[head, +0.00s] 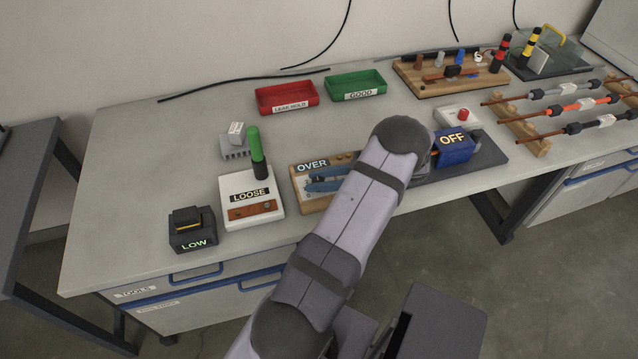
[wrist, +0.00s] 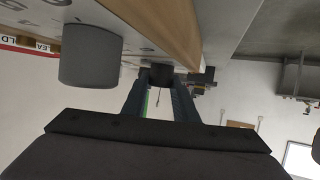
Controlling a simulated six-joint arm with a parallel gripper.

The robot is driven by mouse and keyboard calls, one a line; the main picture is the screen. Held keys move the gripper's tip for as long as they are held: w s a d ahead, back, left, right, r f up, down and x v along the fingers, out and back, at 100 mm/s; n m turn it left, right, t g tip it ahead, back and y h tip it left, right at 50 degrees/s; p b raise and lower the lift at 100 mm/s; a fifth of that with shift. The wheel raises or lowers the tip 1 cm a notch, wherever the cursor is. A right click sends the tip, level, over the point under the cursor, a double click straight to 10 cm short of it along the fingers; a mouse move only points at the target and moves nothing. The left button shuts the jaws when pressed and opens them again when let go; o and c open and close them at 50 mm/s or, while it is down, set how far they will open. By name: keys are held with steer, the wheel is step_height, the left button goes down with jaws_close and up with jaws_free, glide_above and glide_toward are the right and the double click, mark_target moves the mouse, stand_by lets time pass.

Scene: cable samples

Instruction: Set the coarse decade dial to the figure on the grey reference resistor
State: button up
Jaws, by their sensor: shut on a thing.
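In the wrist view my gripper (wrist: 160,88) has its two fingers closed around a small dark knob (wrist: 161,73) on a pale panel (wrist: 125,20) with printed digits and a wooden side. A larger grey round knob (wrist: 90,56) stands on the same panel, to the left. I cannot tell which digit either knob points to. In the head view my arm hides the gripper and the knob it holds. A grey finned block (head: 236,151) with a white tag (head: 236,129) sits at the left back; its figure is too small to read.
The wooden OVER board (head: 312,201) lies beside my arm. A blue OFF box (head: 455,154) stands right. Red (head: 287,107) and green (head: 342,98) trays lie behind.

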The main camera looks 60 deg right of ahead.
mark_target(320, 180)
steer(key=shift+w+n+y+b, duration=0.1)
steer(key=shift+n+y+b, duration=0.2)
steer(key=shift+n+y, duration=0.3)
steer(key=o, duration=1.1)
steer(key=shift+c, duration=0.2)
steer(key=b+v, duration=0.2)
steer(key=v, duration=0.4)
steer(key=shift+s+d+r, duration=0.2)
steer(key=shift+s+r, duration=0.1)
steer(key=shift+s, duration=0.25)
